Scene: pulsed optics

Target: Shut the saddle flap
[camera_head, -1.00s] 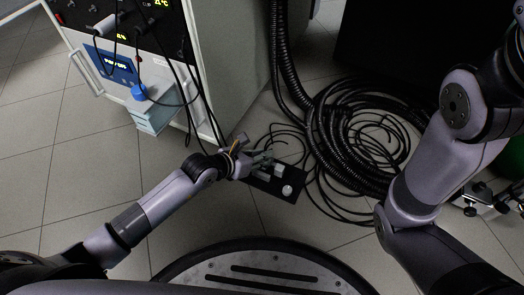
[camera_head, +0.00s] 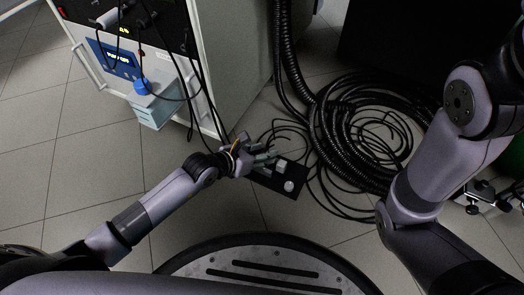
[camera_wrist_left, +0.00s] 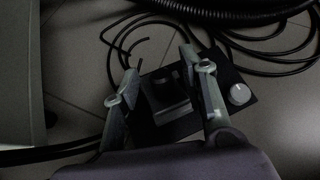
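A black plate (camera_head: 283,178) lies on the floor beside the cabinet. It carries a round pale knob (camera_head: 289,186) and a small grey block-like part, seen in the left wrist view (camera_wrist_left: 172,110), which may be the saddle with its flap. The flap's angle cannot be made out. My left gripper (camera_head: 266,157) is over the plate's far left part. In the left wrist view its fingers (camera_wrist_left: 159,62) are spread, one on each side of the grey part, with nothing visibly gripped. The knob (camera_wrist_left: 239,94) is outside the right finger. My right gripper is out of view.
Coiled black hoses and cables (camera_head: 360,140) lie right of the plate. A cabinet (camera_head: 230,60) with a control panel, blue knob (camera_head: 141,87) and hanging cables stands behind left. Tiled floor (camera_head: 60,170) is clear at left.

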